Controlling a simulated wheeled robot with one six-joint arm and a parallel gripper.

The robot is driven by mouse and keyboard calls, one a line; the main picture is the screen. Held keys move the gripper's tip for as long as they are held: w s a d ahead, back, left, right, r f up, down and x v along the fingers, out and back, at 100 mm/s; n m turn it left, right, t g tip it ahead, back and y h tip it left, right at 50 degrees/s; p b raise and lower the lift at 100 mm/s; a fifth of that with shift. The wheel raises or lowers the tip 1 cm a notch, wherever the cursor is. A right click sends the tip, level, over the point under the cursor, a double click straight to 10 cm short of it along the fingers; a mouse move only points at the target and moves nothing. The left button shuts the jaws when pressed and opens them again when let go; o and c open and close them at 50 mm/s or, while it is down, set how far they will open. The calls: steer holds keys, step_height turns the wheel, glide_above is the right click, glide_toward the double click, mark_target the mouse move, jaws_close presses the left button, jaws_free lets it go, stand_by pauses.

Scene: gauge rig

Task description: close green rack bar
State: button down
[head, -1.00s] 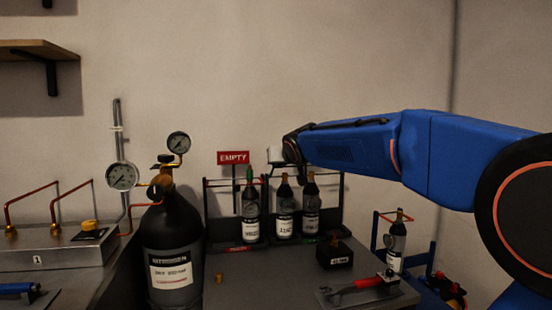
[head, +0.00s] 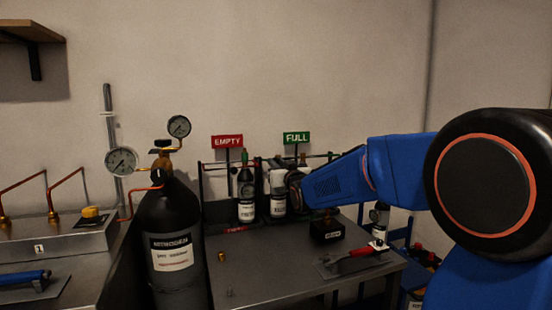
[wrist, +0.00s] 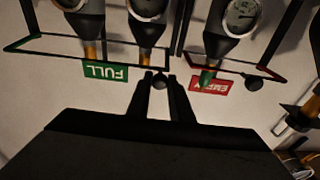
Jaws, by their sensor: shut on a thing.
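The green rack is the one under the green FULL sign (head: 296,138); that sign is upside down in the wrist view (wrist: 106,72). Its thin dark bar (wrist: 50,52) runs across by the necks of the bottles in the wrist view. A dark round knob (wrist: 159,82) is at the bar's right end. My gripper (wrist: 160,78) has its two fingers shut on this knob. In the head view my gripper (head: 283,180) is in front of the rack and hides part of it. Whether the bar is fully across is hard to tell.
The neighbouring rack has a red EMPTY sign (head: 227,141) and its own knob (wrist: 254,83). A bottle (head: 246,197) stands in it. A large dark cylinder (head: 172,240) with gauges stands at left. A black block (head: 325,230) and a red-handled tool (head: 352,254) lie on the table.

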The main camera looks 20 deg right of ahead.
steer(key=shift+t, duration=0.8)
steer(key=shift+f, duration=2.25)
steer(key=c, duration=1.7)
jaws_free()
steer(key=shift+f, duration=0.1)
steer(key=shift+o, duration=0.6)
steer(key=shift+r, duration=0.2)
steer(key=v, duration=1.7)
steer(key=shift+s, duration=0.15)
steer(key=shift+f, duration=0.15)
